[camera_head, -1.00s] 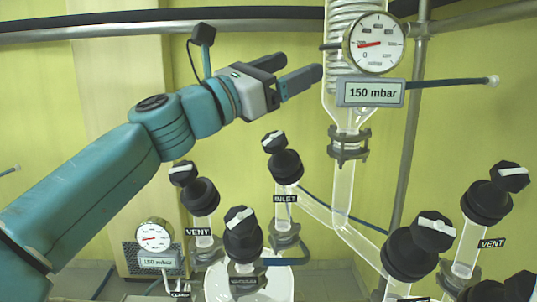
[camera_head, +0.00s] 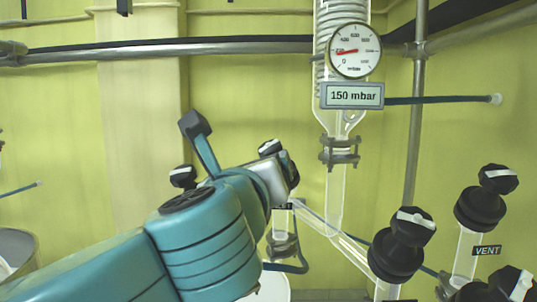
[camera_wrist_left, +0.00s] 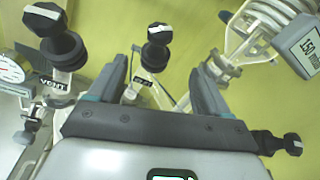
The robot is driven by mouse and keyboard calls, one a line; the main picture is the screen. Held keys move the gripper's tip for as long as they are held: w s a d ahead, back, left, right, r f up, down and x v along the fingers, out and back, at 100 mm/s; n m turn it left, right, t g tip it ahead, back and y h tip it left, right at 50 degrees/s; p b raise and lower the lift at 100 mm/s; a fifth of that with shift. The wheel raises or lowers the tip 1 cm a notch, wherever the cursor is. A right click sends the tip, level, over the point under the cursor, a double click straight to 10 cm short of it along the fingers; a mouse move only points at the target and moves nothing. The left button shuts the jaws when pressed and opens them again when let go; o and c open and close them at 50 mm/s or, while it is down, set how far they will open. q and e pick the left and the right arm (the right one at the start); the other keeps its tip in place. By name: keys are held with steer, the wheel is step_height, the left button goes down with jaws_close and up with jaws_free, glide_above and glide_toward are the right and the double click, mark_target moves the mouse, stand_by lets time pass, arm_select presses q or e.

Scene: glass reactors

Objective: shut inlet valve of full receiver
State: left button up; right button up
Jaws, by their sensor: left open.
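The inlet valve of the left receiver has a black knob with a white bar (camera_head: 270,147). My arm hides most of its body in the head view. In the left wrist view the inlet valve (camera_wrist_left: 158,50) stands beyond the fingers, centred in the gap between them. Its label shows below the knob. My left gripper (camera_wrist_left: 158,75) is open and empty, with one finger on each side of the gap. In the head view its fingers are hidden behind the wrist. Only the rim of the left receiver (camera_head: 275,288) shows; its fill level cannot be seen. My right gripper is in neither view.
A vent valve (camera_wrist_left: 55,32) stands left of the inlet valve. The glass column (camera_head: 336,190) carries a gauge (camera_head: 354,50) and a 150 mbar display (camera_head: 352,95). Another valve (camera_head: 400,245) and a vent valve (camera_head: 482,200) stand at the right.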

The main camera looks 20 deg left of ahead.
mark_target(269, 153)
arm_select(q)
steer(key=w+a+p, duration=0.1)
steer(key=w, duration=0.4)
steer(key=w+a+p, duration=0.1)
steer(key=w+p, duration=0.1)
steer(key=w, duration=0.3)
steer(key=w+a+p, duration=0.1)
steer(key=w+p, duration=0.1)
steer(key=w, duration=0.3)
steer(key=shift+r, duration=0.1)
steer(key=shift+w+p, duration=0.3)
steer(key=shift+w, duration=0.05)
steer(key=shift+s+d, duration=0.15)
steer(key=shift+s, duration=0.1)
steer(key=c, duration=1)
